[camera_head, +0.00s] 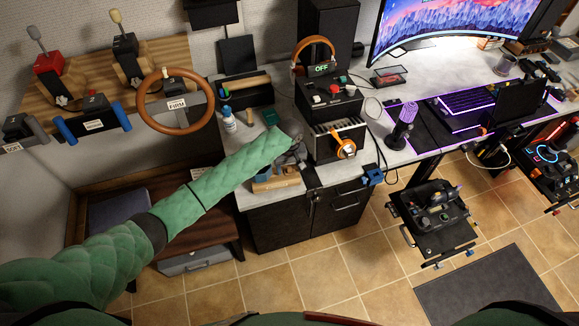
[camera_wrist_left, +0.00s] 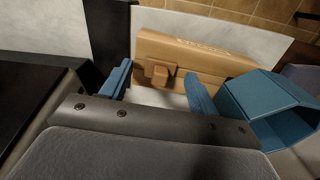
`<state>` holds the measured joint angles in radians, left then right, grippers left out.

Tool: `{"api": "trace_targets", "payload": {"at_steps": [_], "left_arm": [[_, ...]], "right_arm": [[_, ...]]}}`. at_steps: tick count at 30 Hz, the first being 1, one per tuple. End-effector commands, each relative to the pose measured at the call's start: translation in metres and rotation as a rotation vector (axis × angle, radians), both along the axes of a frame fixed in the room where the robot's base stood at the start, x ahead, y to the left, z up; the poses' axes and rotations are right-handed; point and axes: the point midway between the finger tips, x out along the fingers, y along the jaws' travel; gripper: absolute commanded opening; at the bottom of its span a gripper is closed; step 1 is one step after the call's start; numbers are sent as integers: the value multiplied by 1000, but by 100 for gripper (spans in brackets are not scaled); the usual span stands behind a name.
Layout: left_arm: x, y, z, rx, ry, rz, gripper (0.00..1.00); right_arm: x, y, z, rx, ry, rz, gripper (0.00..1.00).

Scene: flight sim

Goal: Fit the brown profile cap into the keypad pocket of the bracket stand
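In the left wrist view, a small brown block (camera_wrist_left: 160,73), which looks like the profile cap, stands against the front of a long tan block (camera_wrist_left: 215,58) with raised lettering. My left gripper (camera_wrist_left: 158,90) has its two blue fingers spread, with the brown block showing beyond the gap, nearer the left finger. I see no contact with it. In the head view, my green-sleeved left arm reaches over the near desk corner; the gripper (camera_head: 297,152) is small and partly hidden there. The tan block (camera_head: 276,184) lies at the desk edge. I cannot clearly identify the bracket stand or its keypad pocket.
A blue angular hollow piece (camera_wrist_left: 270,105) is close to the right finger. A black switch box (camera_head: 330,100) and a headset (camera_head: 315,50) stand behind the gripper. A white-and-blue bottle (camera_head: 229,121) is left of the arm. A wooden steering wheel (camera_head: 175,101) hangs further left.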

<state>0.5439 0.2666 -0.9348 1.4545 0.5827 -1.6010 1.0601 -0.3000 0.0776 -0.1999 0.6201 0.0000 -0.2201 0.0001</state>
Motion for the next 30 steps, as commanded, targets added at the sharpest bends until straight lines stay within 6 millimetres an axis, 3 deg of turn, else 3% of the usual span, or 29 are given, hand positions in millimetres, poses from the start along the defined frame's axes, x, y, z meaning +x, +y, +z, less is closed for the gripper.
{"api": "trace_targets", "payload": {"at_steps": [10,20,24,30], "left_arm": [[0,-1,7,-3,-2,-1,61],[1,0,55,-2,-2,0,61],[1,0,69,-1,-1,0,61],[0,0,78,-1,0,0,61]], "right_arm": [[0,1,-6,1,0,0,36],[1,-6,-29,-6,2,1,36],[26,-2,-26,-2,-20,2,36],[34,2,-25,0,-24,1,36]]}}
